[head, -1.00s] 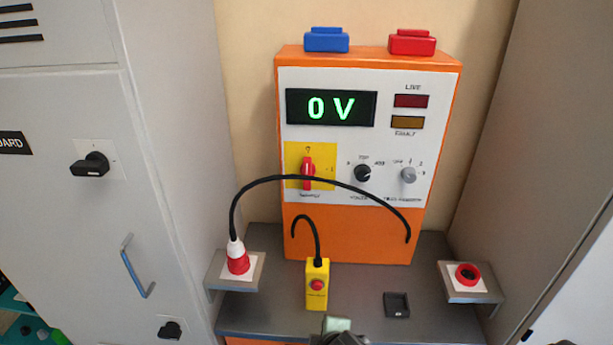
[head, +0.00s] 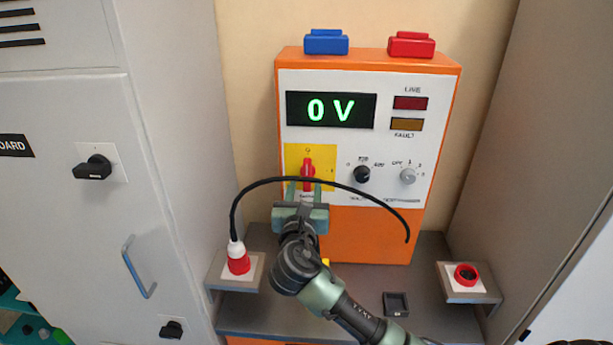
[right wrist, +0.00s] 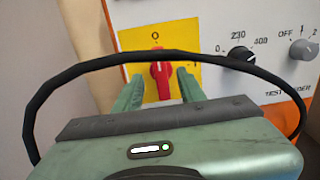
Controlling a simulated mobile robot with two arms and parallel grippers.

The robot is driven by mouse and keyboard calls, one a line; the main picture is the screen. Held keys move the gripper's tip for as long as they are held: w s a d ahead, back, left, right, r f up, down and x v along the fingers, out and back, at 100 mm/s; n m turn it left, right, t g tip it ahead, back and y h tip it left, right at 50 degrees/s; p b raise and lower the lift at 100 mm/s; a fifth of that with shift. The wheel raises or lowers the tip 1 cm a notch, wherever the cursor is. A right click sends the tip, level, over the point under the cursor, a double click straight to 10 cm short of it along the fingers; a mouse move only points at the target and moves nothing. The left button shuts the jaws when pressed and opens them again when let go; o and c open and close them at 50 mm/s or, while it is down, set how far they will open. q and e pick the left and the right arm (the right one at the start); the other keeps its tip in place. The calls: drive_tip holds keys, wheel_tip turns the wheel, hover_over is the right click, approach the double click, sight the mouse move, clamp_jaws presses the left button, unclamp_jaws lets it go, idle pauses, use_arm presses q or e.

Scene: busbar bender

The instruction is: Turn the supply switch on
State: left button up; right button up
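The supply switch is a red rotary handle (head: 307,172) on a yellow plate (head: 326,156) at the left of the orange unit's white front panel. The handle stands upright, toward the 0 mark at the top of the plate. It also shows in the right wrist view (right wrist: 160,78). My right gripper (head: 305,187) is open in front of the switch. In the right wrist view its two fingers (right wrist: 160,92) stand left and right of the handle with gaps. I cannot tell whether they reach level with it. My left gripper is not in view.
A black cable (head: 270,183) arches across the panel in front of the switch, from a red-and-white plug (head: 238,259) on the left shelf. The display (head: 331,110) reads 0 V. A black knob (head: 362,174) and a grey knob (head: 408,176) sit right of the switch.

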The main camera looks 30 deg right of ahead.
sight(307, 176)
drive_tip(key=shift+p+x, duration=0.3)
drive_tip(key=shift+x, duration=1.65)
clamp_jaws()
